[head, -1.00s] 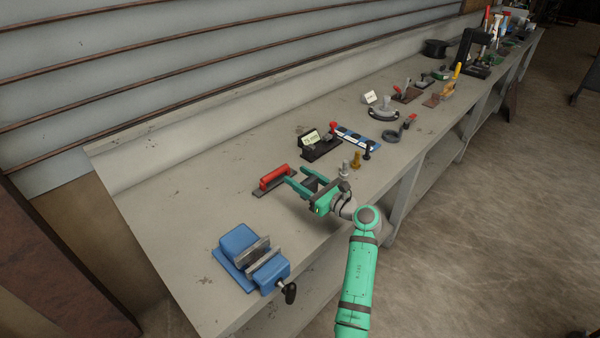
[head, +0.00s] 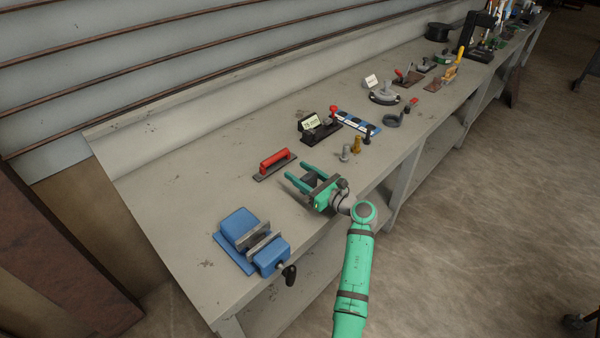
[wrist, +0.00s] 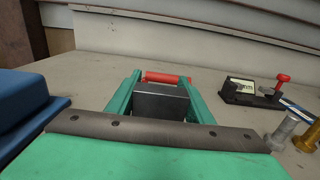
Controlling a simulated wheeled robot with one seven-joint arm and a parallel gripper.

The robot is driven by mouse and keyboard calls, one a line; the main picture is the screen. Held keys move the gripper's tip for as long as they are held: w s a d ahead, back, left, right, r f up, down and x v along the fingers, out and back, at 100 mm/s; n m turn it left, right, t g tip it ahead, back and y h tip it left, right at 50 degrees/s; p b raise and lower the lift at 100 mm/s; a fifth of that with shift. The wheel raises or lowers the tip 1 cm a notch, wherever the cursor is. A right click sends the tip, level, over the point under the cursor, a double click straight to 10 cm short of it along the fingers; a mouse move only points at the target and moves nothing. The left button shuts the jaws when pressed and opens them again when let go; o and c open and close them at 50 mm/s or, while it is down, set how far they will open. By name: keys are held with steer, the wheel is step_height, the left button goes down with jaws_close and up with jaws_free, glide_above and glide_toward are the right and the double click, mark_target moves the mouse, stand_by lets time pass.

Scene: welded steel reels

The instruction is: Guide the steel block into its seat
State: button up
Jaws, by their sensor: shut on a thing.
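The steel block (wrist: 160,103) is a grey box between the green fingers of my gripper (wrist: 164,78) in the wrist view. My gripper (head: 296,170) is shut on it, and the block also shows as a dark shape (head: 309,180) in the head view. The block is above the bench, near its front edge. A blue vise (head: 240,224) with grey jaws and a gap between them sits to the left of my gripper, apart from it. Part of the vise shows at the left of the wrist view (wrist: 25,105). The pictures mark no other seat clearly.
A red-handled tool (head: 273,160) lies just behind my fingers. The bench (head: 190,180) is bare behind the vise and between the vise and my gripper.

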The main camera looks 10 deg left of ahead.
steer(key=shift+f, duration=2.35)
stand_by(0.4)
steer(key=o, duration=1)
steer(key=shift+v, duration=1.8)
steer(key=shift+f, duration=0.1)
steer(key=o, duration=0.6)
steer(key=shift+c, duration=0.2)
steer(key=shift+f, duration=0.1)
